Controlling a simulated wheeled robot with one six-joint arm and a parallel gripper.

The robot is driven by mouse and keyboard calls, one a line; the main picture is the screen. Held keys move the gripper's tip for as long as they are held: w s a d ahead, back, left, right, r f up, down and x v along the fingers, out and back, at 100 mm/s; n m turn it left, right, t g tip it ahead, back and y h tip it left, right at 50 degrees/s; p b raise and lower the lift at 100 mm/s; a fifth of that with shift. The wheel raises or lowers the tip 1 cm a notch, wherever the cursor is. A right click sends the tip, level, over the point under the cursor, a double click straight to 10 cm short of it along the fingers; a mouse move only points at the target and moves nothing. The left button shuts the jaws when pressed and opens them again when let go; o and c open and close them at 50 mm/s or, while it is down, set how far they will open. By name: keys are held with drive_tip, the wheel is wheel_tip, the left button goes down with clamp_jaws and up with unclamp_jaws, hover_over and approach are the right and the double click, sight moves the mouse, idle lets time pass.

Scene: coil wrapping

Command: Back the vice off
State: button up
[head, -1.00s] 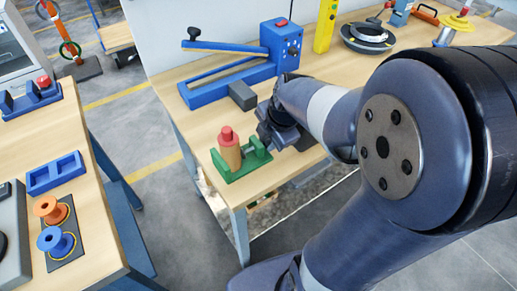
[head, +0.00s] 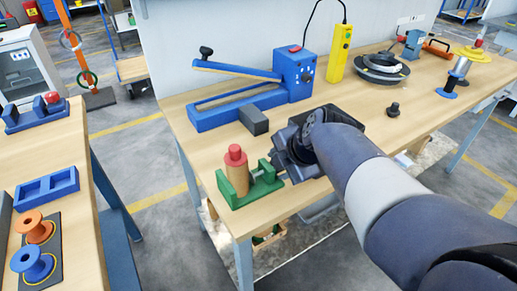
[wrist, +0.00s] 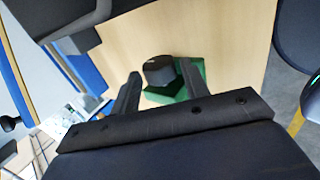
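The green vice (head: 262,190) stands near the front left corner of the wooden workbench. A tan cylinder (head: 236,178) with a red top (head: 235,155) stands upright in it. My gripper (head: 275,166) is at the right end of the vice, at its screw side, and hides the handle in the head view. In the wrist view, my gripper's two fingers (wrist: 159,68) are apart. A dark round knob (wrist: 157,73) lies between or just beyond their tips, with green vice parts (wrist: 170,96) around it. I cannot tell whether the fingers touch the knob.
A blue lever device (head: 240,105) with a grey block (head: 254,121) stands behind the vice. A black peg (head: 394,109) and a dark coil disc (head: 380,70) are farther right. A side table at left holds a blue tray (head: 47,186) and orange and blue spools (head: 33,262).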

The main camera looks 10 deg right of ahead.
drive_tip(key=shift+w+r+g+p, duration=0.1)
drive_tip(key=shift+r+g+p, duration=0.3)
drive_tip(key=shift+p, duration=0.85)
drive_tip(key=g+p, duration=0.1)
drive_tip(key=p, duration=0.2)
drive_tip(key=shift+w+a+r+h+p, duration=0.1)
drive_tip(key=shift+w+h+p, duration=0.05)
drive_tip(key=shift+h+p, duration=0.2)
drive_tip(key=shift+w+g+p, duration=0.1)
drive_tip(key=shift+g+p, duration=0.6)
drive_tip(key=shift+p, duration=0.2)
drive_tip(key=shift+f+h, duration=0.25)
